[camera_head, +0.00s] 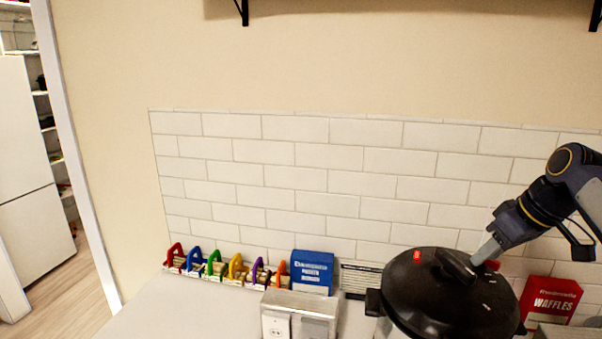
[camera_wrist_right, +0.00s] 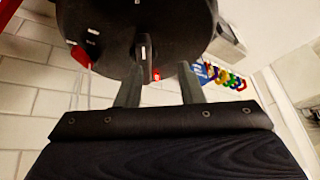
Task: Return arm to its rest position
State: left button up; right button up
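My right gripper (camera_head: 488,251) reaches in from the right, just above and beside the handle (camera_head: 458,265) of a black pot lid (camera_head: 435,298). In the right wrist view its two fingers (camera_wrist_right: 160,82) stand apart with nothing clasped between them. The lid (camera_wrist_right: 100,25) and its handle (camera_wrist_right: 143,45) lie just beyond the fingertips; I cannot tell whether a finger touches the handle. My left gripper is not in view.
A red waffles box (camera_head: 550,300) stands right of the pot, close under the right arm. A blue box (camera_head: 313,270), a metallic toaster-like appliance (camera_head: 300,303) and several coloured-handled items (camera_head: 214,264) stand left of it. A tiled wall (camera_head: 330,180) is behind.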

jog(key=s+a+f+m+b, duration=0.1)
jog(key=s+a+f+m, duration=0.1)
jog(key=s+a+f, duration=0.7)
jog(key=s+a+f+m+t+y+b, duration=0.1)
jog(key=s+a+f+m, duration=0.2)
jog(key=s+a+f, duration=0.6)
jog(key=s+f, duration=0.2)
jog(key=s, duration=0.3)
jog(key=shift+f+m, duration=0.25)
jog(key=shift+m, duration=0.05)
